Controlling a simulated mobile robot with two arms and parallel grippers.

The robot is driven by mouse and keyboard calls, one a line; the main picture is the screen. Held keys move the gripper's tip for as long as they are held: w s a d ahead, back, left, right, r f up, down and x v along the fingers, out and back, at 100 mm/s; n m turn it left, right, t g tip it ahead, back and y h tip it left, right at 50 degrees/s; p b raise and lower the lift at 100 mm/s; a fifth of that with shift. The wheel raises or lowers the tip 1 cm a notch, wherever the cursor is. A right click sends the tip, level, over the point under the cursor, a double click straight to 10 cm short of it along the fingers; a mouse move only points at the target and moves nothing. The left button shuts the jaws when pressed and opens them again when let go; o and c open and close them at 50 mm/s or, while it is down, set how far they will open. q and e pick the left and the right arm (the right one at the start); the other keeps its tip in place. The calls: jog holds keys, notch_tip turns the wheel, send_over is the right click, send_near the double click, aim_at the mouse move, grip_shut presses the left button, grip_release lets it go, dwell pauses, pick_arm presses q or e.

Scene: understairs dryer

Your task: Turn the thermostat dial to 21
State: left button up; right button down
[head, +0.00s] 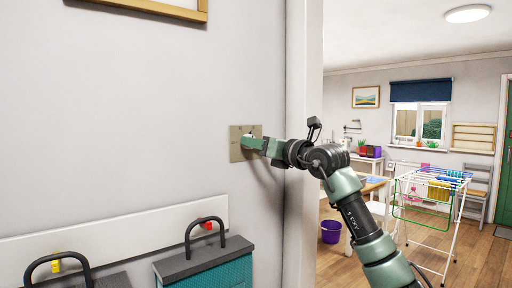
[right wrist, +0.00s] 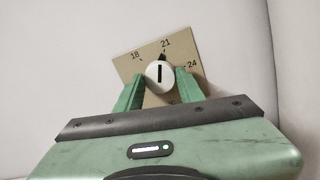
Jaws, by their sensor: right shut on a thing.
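The thermostat is a square tan plate (head: 236,151) on the grey wall, left of the white door frame. In the right wrist view its plate (right wrist: 126,66) shows the numbers 18, 21 and 24 around a round white dial (right wrist: 152,84). The dial has a black line on its face, and a small dark pointer at its upper edge lies just below the 21. My right gripper (right wrist: 159,75) has a green finger on each side of the dial and is shut on it. In the head view the right gripper (head: 254,143) hides most of the dial. My left gripper is not in view.
The white door frame (head: 302,120) stands just right of the plate, behind my right arm. Below are a teal box (head: 208,268) with a dark handle and a white wall rail (head: 130,228). A drying rack (head: 432,185) and purple bucket (head: 331,232) stand in the room beyond.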

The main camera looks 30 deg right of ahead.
jog(key=shift+m, duration=0.7)
jog(key=c, duration=0.9)
grip_release()
jog(key=s+b, duration=0.1)
jog(key=s, duration=0.1)
jog(key=s+b, duration=0.1)
jog(key=s, duration=0.2)
jog(key=s+d+b, duration=0.1)
jog(key=s, duration=0.1)
jog(key=shift+s+f+b, duration=0.3)
jog(key=shift+s+b, duration=0.05)
